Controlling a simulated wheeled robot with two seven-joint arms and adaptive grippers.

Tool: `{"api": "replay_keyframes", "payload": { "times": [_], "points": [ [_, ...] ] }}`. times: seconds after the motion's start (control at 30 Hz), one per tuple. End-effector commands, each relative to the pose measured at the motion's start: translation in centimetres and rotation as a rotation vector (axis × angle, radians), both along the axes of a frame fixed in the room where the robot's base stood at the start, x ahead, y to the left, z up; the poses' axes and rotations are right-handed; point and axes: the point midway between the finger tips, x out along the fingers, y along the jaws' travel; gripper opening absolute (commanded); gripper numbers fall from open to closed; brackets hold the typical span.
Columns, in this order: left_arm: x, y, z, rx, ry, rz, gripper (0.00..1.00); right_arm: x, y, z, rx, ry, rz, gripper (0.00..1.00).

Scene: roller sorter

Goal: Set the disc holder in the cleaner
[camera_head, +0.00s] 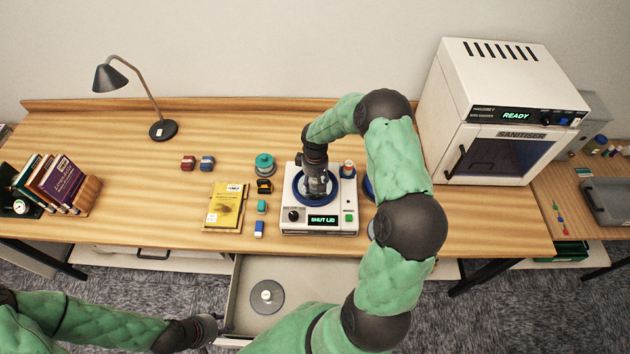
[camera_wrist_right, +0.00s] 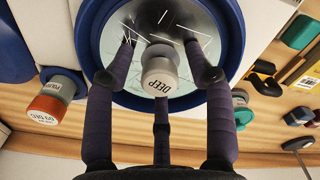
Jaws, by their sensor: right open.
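The cleaner (camera_head: 290,226) is a white machine on the desk with a blue-rimmed round basin and a display reading "SHUT LID". Its blue rim (camera_wrist_right: 233,45) fills the upper wrist view. A holder with a grey knob marked "DEEP" (camera_wrist_right: 160,78) sits inside the rim, with shiny thin lines around it. My right gripper (camera_head: 318,192) points down over the basin. Its fingers (camera_wrist_right: 165,75) are spread around the knob, apart from it. A grey disc with a pale knob (camera_head: 267,297) lies in the open drawer. My left gripper (camera_head: 212,328) is beside the drawer; its fingers are unclear.
A blue round part (camera_head: 369,188) is mostly hidden behind my right arm. An orange-topped jar (camera_wrist_right: 45,110) stands on the cleaner. Left of the cleaner are a yellow book (camera_head: 226,207), a teal spool (camera_head: 264,165) and small blocks. A white sanitiser (camera_head: 490,85) stands at right. The desk's left middle is clear.

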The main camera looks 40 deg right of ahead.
Motion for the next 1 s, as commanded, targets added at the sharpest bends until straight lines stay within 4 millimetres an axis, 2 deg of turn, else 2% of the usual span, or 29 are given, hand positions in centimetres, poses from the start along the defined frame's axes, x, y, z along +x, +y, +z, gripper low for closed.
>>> {"api": "replay_keyframes", "payload": {
  "times": [0.17, 0.5, 0.7, 0.8, 1.0],
  "points": [
    [0.0, 0.0, 0.3, 0.0, 0.0, 0.0, 0.4, 0.1, -0.1, 1.3, -0.002, -0.003, 0.0, 0.54],
    [0.0, 0.0, 0.0, 0.0, 0.0, 0.0, 0.4, 0.1, 0.0, 7.8, -0.002, -0.004, 0.0, 0.54],
    [0.0, 0.0, -0.1, 0.0, 0.0, 0.0, 0.4, 0.1, 0.0, 10.9, -0.001, -0.002, 0.0, 0.54],
    [0.0, 0.0, -0.1, 0.0, 0.0, 0.0, 0.4, 0.0, 0.0, 11.8, -0.001, -0.001, 0.001, 0.54],
    [0.0, 0.0, -0.2, 0.0, 0.0, 0.0, 0.4, 0.0, 0.0, 12.3, 0.0, 0.0, 0.001, 0.54]
  ]
}}
